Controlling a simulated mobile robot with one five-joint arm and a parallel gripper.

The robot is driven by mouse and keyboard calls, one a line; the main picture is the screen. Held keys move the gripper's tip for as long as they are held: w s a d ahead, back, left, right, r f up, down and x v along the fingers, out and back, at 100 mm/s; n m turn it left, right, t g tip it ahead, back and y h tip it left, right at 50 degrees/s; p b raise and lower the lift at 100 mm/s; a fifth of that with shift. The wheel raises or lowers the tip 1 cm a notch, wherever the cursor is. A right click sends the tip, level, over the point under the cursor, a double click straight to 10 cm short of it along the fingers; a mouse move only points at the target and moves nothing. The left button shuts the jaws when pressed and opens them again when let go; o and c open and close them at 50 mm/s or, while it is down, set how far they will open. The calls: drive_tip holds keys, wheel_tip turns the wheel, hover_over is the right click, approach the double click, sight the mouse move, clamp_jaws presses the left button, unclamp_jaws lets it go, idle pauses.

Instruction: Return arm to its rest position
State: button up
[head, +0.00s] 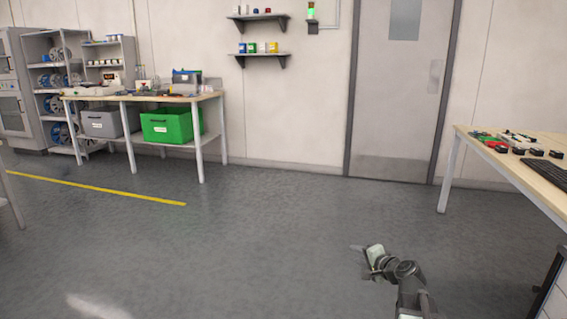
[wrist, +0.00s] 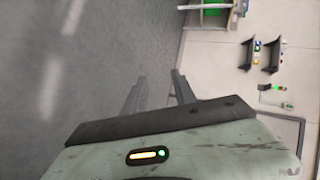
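My gripper (head: 361,262) is at the lower right of the head view, over bare floor, at the end of my bent arm. It points to the left there. In the wrist view my gripper (wrist: 159,80) shows two dark fingers standing apart. Only floor and wall show between them, so it is open and holds nothing. No object touches it.
A workbench (head: 550,152) with a keyboard and small parts stands at the right. A far bench (head: 208,97) carries a green bin (head: 167,125) and a grey bin (head: 101,123) below. A grey door (head: 398,110) is behind. The middle floor is clear.

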drive_tip(key=s+a+f+n+g+p, duration=0.25)
drive_tip(key=s+a+n+g, duration=0.2)
drive_tip(key=a, duration=0.55)
drive_tip(key=s+a+f+n+g+p, duration=0.1)
drive_tip(key=s+a+f+n+g, duration=0.3)
drive_tip(key=a, duration=0.6)
drive_tip(key=s+d+f+n+g+h, duration=0.2)
drive_tip(key=s+d, duration=0.2)
drive_tip(key=s, duration=0.2)
drive_tip(key=s+d+f+n+g+h, duration=0.1)
drive_tip(key=s+d+n+g+h, duration=0.2)
drive_tip(key=s, duration=0.4)
wheel_tip(320, 180, up, 37)
drive_tip(key=m+p, duration=0.1)
drive_tip(key=p, duration=3.6)
drive_tip(key=shift+w+d+t+y, duration=0.35)
drive_tip(key=shift+w+d+y, duration=0.05)
drive_tip(key=shift+m, duration=0.25)
